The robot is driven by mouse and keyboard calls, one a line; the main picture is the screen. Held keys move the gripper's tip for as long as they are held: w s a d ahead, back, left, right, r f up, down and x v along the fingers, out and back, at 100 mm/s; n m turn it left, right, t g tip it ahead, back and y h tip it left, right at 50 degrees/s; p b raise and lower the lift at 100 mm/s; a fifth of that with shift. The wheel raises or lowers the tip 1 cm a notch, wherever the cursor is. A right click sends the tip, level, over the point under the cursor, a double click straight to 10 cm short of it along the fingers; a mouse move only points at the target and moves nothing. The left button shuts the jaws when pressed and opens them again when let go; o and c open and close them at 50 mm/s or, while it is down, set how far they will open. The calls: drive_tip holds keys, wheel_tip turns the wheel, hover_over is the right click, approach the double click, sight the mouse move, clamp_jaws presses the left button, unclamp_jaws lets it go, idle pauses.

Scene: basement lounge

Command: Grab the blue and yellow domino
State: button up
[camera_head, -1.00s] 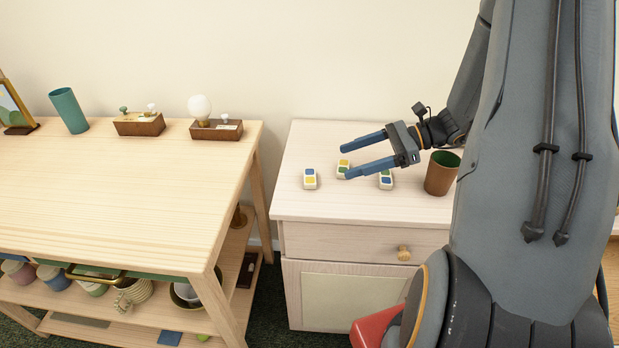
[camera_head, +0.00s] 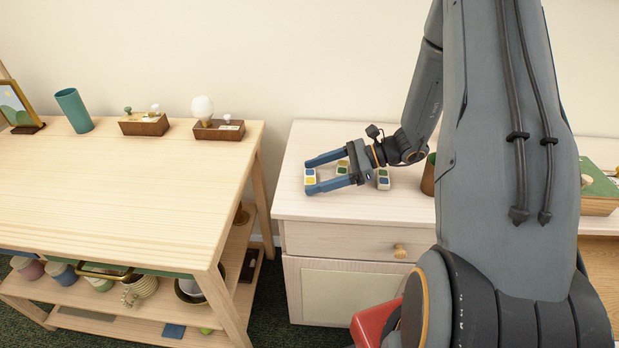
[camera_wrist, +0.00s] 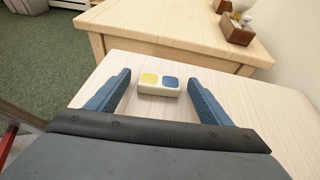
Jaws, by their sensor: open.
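The blue and yellow domino (camera_head: 310,177) lies on the pale cabinet top, at its left side. It also shows in the wrist view (camera_wrist: 158,84), yellow square on the left and blue on the right. My gripper (camera_head: 307,177) is open, with its blue fingers low over the cabinet top. In the wrist view the domino lies between the two fingers, near their tips, with a gap on each side. Two other dominoes, one partly hidden behind my gripper (camera_head: 342,167) and one at its right (camera_head: 383,179), lie near my wrist.
A brown cup (camera_head: 428,176) stands right of the dominoes, partly hidden by my arm. A wooden table (camera_head: 130,190) is to the left, across a gap. It bears a teal cup (camera_head: 74,110) and two wooden boxes (camera_head: 143,124) (camera_head: 218,130).

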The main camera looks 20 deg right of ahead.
drive_tip(key=c, duration=1.1)
